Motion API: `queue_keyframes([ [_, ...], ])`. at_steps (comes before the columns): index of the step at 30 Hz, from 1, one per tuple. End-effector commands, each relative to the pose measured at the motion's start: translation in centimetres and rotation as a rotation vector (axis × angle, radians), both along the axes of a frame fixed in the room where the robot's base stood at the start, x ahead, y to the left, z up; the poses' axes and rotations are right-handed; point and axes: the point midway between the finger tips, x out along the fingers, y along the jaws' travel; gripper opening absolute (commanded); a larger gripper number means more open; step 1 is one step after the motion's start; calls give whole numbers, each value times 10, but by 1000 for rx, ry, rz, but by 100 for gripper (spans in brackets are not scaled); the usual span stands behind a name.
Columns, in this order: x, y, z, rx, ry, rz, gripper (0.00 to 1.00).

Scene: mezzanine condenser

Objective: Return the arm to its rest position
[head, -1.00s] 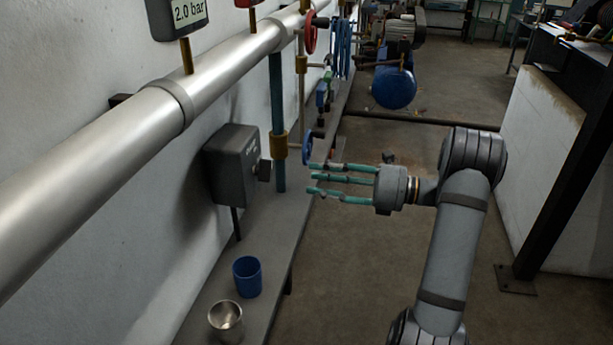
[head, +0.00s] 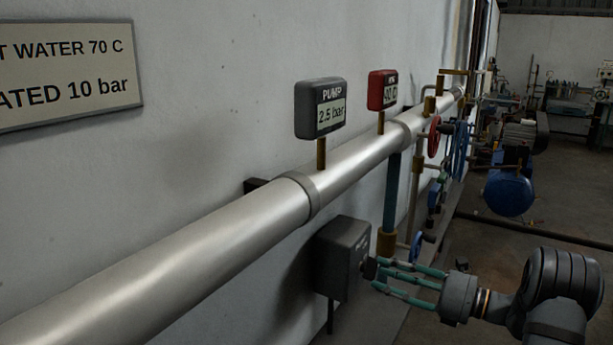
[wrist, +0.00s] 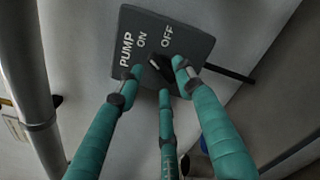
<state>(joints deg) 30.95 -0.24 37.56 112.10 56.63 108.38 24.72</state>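My gripper (head: 378,272) has three teal fingers and is at the lower right of the head view, close to the knob side of the dark grey pump switch box (head: 340,258). In the wrist view the fingers of my gripper (wrist: 158,80) are spread, with nothing held between them. The switch box (wrist: 190,42) fills the top there, marked PUMP, ON and OFF. Its dark knob (wrist: 158,64) shows between the fingertips. I cannot tell whether a finger touches it. My arm reaches in from the lower right, bent at a large joint.
A thick silver pipe (head: 190,265) runs along the wall above the box. A PUMP gauge (head: 320,108) reads 2.5 bar, beside a red gauge (head: 382,90). A blue handwheel (head: 416,246) and a teal vertical pipe (head: 391,195) stand just behind the gripper. Open floor lies right.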

Motion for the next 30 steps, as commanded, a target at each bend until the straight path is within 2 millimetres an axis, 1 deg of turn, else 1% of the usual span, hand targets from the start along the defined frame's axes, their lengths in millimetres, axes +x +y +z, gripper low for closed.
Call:
queue_keyframes([
  [1, 4, 7, 0, -1, 0, 3, 36],
  [3, 9, 15, 0, 1, 1, 2, 36],
  [7, 15, 23, 0, -1, 0, 0, 36],
  [12, 14, 22, 1, 20, 32, -1, 36],
  [20, 14, 22, 0, 20, 32, -1, 36],
  [23, 13, 20, -1, 9, 14, -2, 36],
  [26, 9, 12, 0, 0, 0, -2, 36],
  [30, -3, -8, 0, 0, 0, -6, 36],
])
